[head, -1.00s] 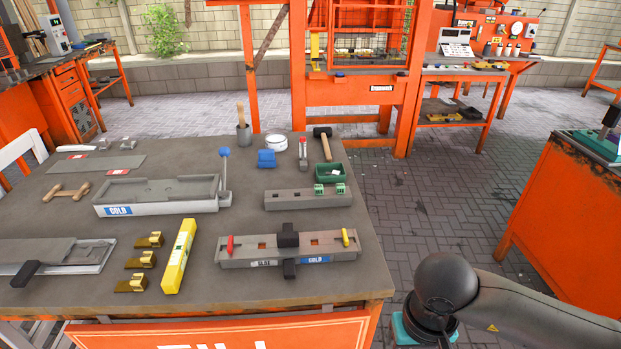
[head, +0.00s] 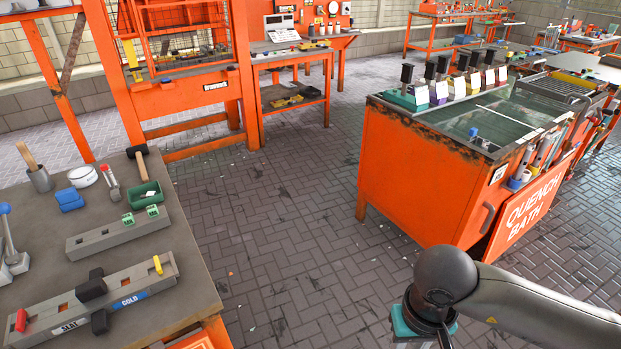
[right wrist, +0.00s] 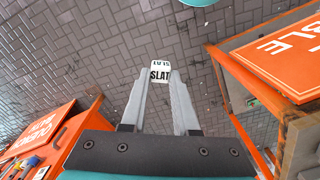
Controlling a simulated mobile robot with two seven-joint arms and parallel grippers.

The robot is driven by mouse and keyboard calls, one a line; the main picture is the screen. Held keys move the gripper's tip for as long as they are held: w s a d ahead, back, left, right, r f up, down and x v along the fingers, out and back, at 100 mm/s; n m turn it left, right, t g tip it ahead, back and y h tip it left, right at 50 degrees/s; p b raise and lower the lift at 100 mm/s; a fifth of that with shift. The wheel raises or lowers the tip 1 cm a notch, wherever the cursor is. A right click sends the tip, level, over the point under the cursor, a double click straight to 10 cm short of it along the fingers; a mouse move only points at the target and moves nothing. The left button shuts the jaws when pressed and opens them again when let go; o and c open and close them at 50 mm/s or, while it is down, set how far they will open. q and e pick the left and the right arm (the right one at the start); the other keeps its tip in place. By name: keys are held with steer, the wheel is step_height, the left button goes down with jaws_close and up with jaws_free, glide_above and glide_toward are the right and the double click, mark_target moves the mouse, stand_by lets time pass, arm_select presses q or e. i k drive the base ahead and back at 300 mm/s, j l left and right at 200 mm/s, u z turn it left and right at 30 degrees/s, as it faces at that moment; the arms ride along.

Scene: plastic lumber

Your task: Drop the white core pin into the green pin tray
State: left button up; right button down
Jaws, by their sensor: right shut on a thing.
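The green pin tray (head: 146,195) sits on the bench at the left of the head view, with a small white item (head: 150,193) in it that is too small to identify. My right gripper (right wrist: 161,84) is shut on a white piece (right wrist: 161,70) marked "SLAT", held at the fingertips over the paved floor in the wrist view. I cannot tell whether this piece is the core pin. In the head view my right arm is at the bottom right, well away from the tray, and its fingers are out of view. My left gripper is not in view.
The bench (head: 105,235) holds a hammer (head: 138,163), a grey block with green pieces (head: 118,233) and a long grey mould (head: 95,305). An orange quench bath (head: 430,170) stands to the right. Open paving lies between them.

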mark_target(146, 195)
steer(key=i+l+z, duration=0.45)
steer(key=i+l, duration=0.55)
steer(key=i+u, duration=0.25)
steer(key=u, duration=0.25)
steer(key=i+u, duration=0.3)
steer(key=u, duration=0.2)
steer(key=i+l+u, duration=0.15)
steer(key=u, duration=0.3)
steer(key=i+u, duration=0.2)
steer(key=u, duration=0.3)
steer(key=i+l+u, duration=0.1)
steer(key=u, duration=0.4)
steer(key=i+l+u, duration=0.25)
steer(key=u, duration=0.25)
